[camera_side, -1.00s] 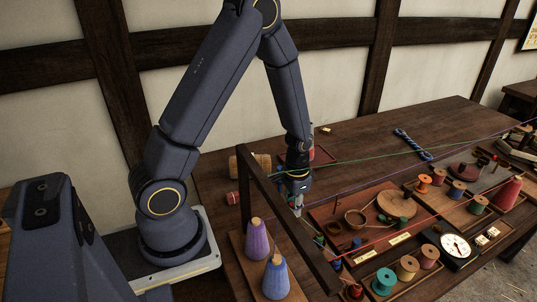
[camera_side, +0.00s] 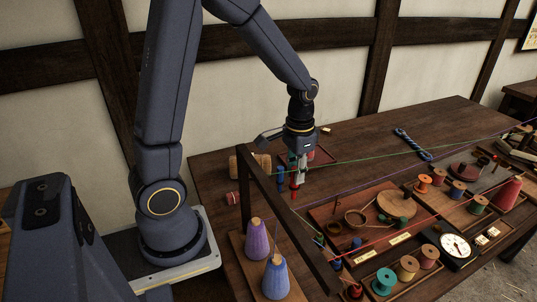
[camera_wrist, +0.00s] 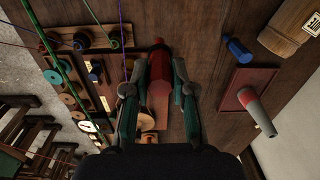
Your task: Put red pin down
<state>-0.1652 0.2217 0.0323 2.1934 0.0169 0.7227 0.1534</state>
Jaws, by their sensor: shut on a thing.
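My gripper (camera_side: 295,167) is shut on the red pin (camera_side: 295,186) and holds it pointing down above the table, behind the dark wooden frame in the side view. In the wrist view the red pin (camera_wrist: 158,72) lies between the two fingers of my gripper (camera_wrist: 155,78), with its rounded end beyond them. A blue pin (camera_side: 281,177) stands just left of it in the side view; a blue pin also shows in the wrist view (camera_wrist: 237,50), to the right of the fingers.
A red tray (camera_wrist: 240,78) with a grey and red tapered piece is right of my gripper in the wrist view. Coloured lines stretch from the wooden frame (camera_side: 290,215) across the table. Spools and a dial (camera_side: 456,245) crowd the right.

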